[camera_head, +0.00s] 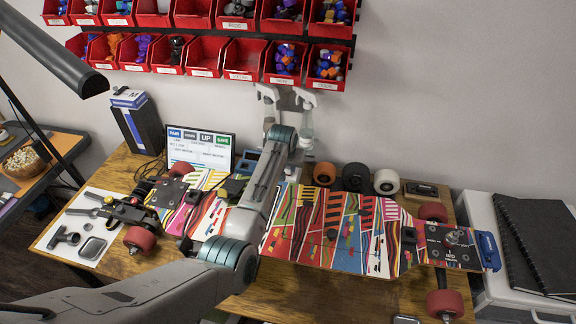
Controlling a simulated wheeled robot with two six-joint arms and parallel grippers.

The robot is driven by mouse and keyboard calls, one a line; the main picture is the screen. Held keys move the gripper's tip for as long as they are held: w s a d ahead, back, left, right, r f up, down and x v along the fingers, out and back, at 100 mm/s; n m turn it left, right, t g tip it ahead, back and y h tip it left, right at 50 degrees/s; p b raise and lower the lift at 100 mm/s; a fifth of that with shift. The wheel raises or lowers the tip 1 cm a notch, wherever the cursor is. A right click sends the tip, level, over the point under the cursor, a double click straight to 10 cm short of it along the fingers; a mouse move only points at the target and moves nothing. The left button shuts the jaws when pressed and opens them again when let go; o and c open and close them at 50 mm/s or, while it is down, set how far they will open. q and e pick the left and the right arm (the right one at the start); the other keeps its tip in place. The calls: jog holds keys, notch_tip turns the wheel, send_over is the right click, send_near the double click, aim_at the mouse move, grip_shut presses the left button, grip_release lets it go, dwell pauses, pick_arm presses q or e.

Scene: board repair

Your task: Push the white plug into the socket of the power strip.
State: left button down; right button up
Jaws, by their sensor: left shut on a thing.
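My left arm comes in from the bottom left and reaches over the skateboard deck to the back of the bench. My left gripper (287,98) is at the wall end of the arm, just below the red bins. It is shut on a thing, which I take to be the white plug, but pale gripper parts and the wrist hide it. I cannot make out the power strip or its socket; the arm covers part of the bench behind the deck. My right gripper is not in view.
A colourful skateboard deck (330,222) with red wheels spans the wooden bench (300,288). Red bins (243,57) hang above the gripper. A small screen (200,149) and dark box (138,124) stand at the left. Loose wheels (356,178) stand behind the deck.

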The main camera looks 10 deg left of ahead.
pick_arm(q)
jog(key=shift+f, duration=0.15)
jog(key=c, duration=0.9)
grip_release()
jog(key=shift+r, duration=0.2)
jog(key=shift+r+p, duration=1.25)
jog(key=shift+p, duration=0.4)
jog(key=shift+r, duration=0.1)
